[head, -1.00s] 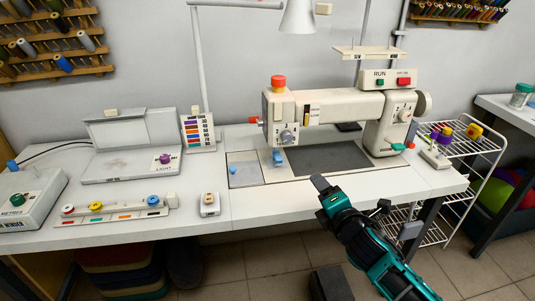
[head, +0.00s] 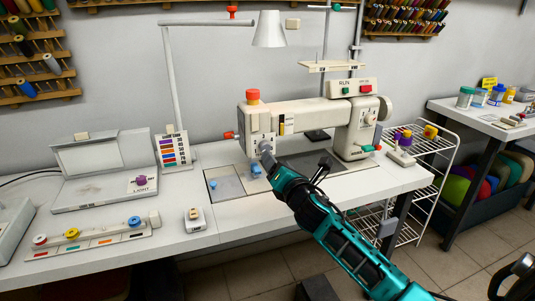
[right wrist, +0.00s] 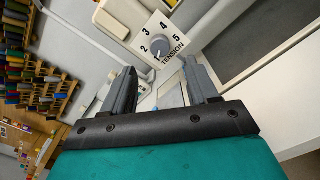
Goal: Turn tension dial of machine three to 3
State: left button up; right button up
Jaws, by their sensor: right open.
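The sewing machine (head: 310,117) stands on the white table. Its tension dial (right wrist: 160,47) is a grey knob on a white plate marked TENSION, with 2, 3, 4 and 5 readable around it. The knob's pointer is too small to read surely; it seems to face the low-number side. My right gripper (right wrist: 160,80) is open and empty, its fingers pointing towards the dial plate with a gap left. In the head view my right gripper (head: 268,160) is at the machine's front left end and partly hides the dial area.
A red knob (head: 252,97) tops the machine's left end. A blue part (head: 256,170) sits low beside my gripper. A small white box (head: 195,219) and a strip with coloured knobs (head: 95,238) lie to the left. A wire rack (head: 425,160) stands at the right.

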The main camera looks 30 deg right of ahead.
aim_at(265, 147)
pick_arm(q)
jog(key=shift+w+d+b, duration=0.1)
jog(key=shift+w+b, duration=0.1)
jog(key=shift+b, duration=0.3)
pick_arm(e)
jog(key=x, duration=0.7)
jog(key=shift+w, duration=0.2)
jog(key=shift+c, duration=0.3)
jog(key=c, duration=1)
pick_arm(q)
jog(key=shift+s+f, duration=0.15)
jog(key=shift+f, duration=0.05)
